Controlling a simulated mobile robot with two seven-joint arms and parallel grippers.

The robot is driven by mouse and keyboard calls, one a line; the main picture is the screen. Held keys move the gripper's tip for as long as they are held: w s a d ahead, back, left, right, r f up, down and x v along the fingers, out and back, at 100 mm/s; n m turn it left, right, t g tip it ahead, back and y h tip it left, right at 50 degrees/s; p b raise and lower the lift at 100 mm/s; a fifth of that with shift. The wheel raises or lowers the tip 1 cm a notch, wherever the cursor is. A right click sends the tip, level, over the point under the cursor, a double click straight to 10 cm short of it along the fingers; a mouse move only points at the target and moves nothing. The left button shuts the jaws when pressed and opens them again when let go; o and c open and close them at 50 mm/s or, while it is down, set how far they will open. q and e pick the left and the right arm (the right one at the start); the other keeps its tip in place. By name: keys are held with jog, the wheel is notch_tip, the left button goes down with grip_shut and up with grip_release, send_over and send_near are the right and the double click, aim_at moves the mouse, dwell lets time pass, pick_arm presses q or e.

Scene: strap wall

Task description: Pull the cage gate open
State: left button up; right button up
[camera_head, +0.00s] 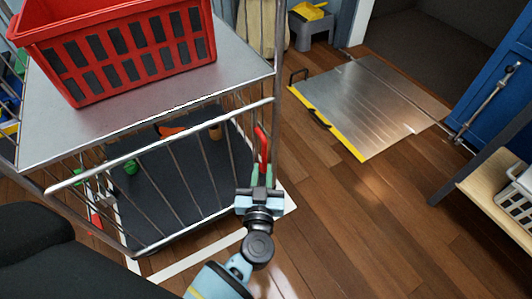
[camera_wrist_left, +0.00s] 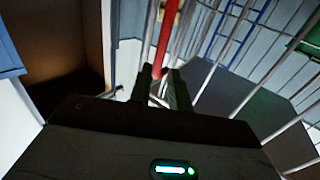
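The cage gate (camera_head: 178,172) is a panel of thin metal bars across the front of the wire cage, below a grey metal top. It stands roughly along the cage front; I cannot tell whether it is ajar. A red upright handle (camera_head: 262,148) is at its right end. My left gripper (camera_head: 262,172) is at the handle's lower end, fingers pointing towards it. In the left wrist view the handle (camera_wrist_left: 166,40) reaches down to the gap between the fingertips (camera_wrist_left: 160,75). The fingers are apart, and I see no grip on the handle. My right gripper is out of view.
A red basket (camera_head: 125,45) stands on the cage's metal top (camera_head: 235,70). A metal ramp with a yellow edge (camera_head: 360,100) lies on the wooden floor at the right. A blue door (camera_head: 495,85) and a shelf stand at far right. Wooden floor (camera_head: 370,220) right of the cage is clear.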

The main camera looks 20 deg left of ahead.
aim_at(264, 151)
pick_arm(q)
jog(key=shift+w, duration=0.1)
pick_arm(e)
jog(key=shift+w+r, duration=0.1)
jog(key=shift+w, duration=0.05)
